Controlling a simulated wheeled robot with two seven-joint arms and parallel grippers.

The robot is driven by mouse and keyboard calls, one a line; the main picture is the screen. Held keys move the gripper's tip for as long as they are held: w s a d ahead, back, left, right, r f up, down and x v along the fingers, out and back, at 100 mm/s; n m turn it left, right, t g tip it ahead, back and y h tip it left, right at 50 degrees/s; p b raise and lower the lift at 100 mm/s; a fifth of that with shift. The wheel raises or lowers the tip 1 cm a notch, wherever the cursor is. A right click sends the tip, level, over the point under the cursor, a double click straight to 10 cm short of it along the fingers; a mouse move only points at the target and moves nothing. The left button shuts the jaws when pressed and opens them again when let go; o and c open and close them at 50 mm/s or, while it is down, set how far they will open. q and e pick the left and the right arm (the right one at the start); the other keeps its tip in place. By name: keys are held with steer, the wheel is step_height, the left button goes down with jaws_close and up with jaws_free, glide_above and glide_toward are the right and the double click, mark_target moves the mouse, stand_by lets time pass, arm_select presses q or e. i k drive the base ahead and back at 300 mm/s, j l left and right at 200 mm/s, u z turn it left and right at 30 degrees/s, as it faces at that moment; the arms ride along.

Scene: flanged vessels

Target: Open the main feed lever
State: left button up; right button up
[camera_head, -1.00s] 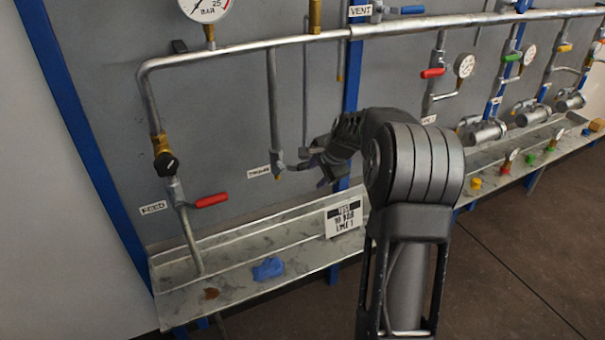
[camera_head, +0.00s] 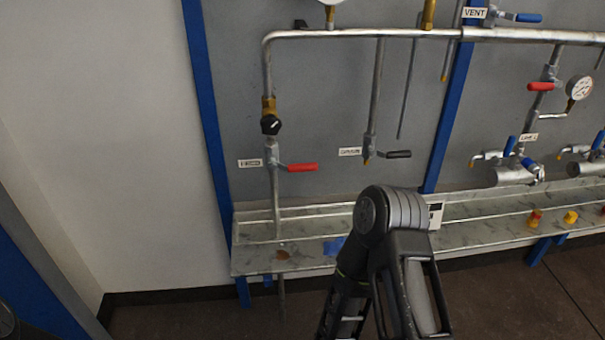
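The red feed lever (camera_head: 300,167) sticks out to the right, level, from a valve on the vertical pipe at the left end of the panel. A small label (camera_head: 250,163), hard to read now, sits left of that valve. The lever lies across its pipe. A black knob (camera_head: 271,125) on a brass fitting sits above it on the same pipe. An arm of mine stands in the lower middle, bent downward, well below and to the right of the red lever. Neither gripper is in view, and nothing touches the lever.
A black lever (camera_head: 398,154) sits on the neighbouring pipe, with a label (camera_head: 349,151) beside it. A grey drip tray (camera_head: 310,262) runs below the panel and holds a blue cloth-like patch (camera_head: 333,246). A blue post (camera_head: 205,110) edges the panel. The space before the red lever is clear.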

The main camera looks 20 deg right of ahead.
mark_target(297, 168)
steer(key=l+u, duration=0.1)
steer(key=u, duration=0.35)
steer(key=k+l+u, duration=0.2)
steer(key=l, duration=0.2)
steer(key=l+u, duration=0.15)
steer(key=l, duration=0.25)
steer(key=k+l+u, duration=0.2)
steer(key=l, duration=0.15)
steer(key=k+l+u, duration=0.15)
steer(key=k+l, duration=0.2)
steer(key=l, duration=0.2)
steer(key=k+l, duration=0.2)
steer(key=l, duration=0.15)
steer(key=k+l, duration=0.2)
steer(key=l, duration=0.2)
steer(key=u, duration=0.05)
